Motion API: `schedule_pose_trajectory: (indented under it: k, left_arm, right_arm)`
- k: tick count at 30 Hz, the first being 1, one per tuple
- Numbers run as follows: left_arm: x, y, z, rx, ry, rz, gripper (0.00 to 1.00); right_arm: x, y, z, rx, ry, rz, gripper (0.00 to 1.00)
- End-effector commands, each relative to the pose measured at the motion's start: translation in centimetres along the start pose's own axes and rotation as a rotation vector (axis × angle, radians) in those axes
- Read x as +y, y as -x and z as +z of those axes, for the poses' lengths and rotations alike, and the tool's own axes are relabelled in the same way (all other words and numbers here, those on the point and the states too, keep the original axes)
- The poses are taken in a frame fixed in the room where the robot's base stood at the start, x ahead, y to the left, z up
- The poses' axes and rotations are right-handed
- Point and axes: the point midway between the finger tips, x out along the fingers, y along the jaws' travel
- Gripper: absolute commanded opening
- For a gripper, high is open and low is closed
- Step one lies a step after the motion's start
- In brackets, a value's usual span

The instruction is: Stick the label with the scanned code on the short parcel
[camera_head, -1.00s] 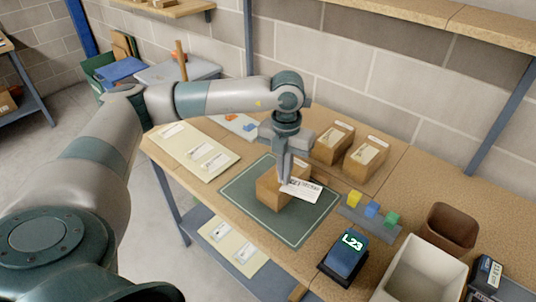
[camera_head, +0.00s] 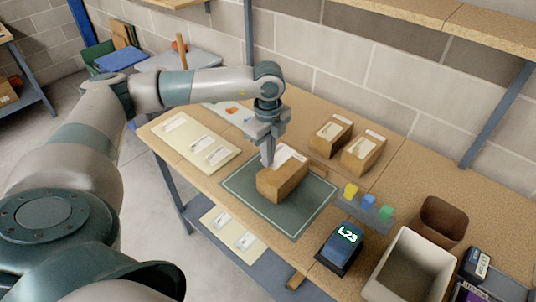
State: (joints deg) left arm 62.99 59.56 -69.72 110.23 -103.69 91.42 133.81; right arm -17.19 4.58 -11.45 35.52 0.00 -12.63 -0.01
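A brown parcel (camera_head: 284,184) sits on the dark green mat (camera_head: 303,214) on the bench. White paper (camera_head: 291,154) shows at the top of this parcel, partly behind my gripper; I cannot read its print. My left gripper (camera_head: 267,160) points down at the parcel's left rear edge. The gap between its fingers is too small to judge, and no label shows clearly in them. Two more parcels, one on the left (camera_head: 328,138) and one on the right (camera_head: 362,155), stand behind the mat with pale labels. A blue device (camera_head: 342,247) shows "L23". My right gripper is not in view.
A cream sheet with white labels (camera_head: 183,134) lies at the bench's left. Yellow, blue and green blocks (camera_head: 369,201) stand on a grey strip right of the mat. A white bin (camera_head: 406,272) and a brown bin (camera_head: 444,219) stand at the right. A wall shelf runs above.

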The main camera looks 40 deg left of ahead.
Motion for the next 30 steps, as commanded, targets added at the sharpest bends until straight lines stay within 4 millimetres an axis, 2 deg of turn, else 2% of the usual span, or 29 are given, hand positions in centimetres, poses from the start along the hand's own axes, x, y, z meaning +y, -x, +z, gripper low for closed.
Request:
schedule_pose_trajectory:
  k: [14, 30]
  left_arm:
    - [0.0, -0.6, 0.0, 0.0, -0.004, 0.0, 0.0]
    - [0.0, -4.6, 0.0, 0.001, -0.004, 0.001, 0.0]
  right_arm:
    - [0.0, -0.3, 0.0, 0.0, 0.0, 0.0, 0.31]
    - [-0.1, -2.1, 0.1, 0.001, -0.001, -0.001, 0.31]
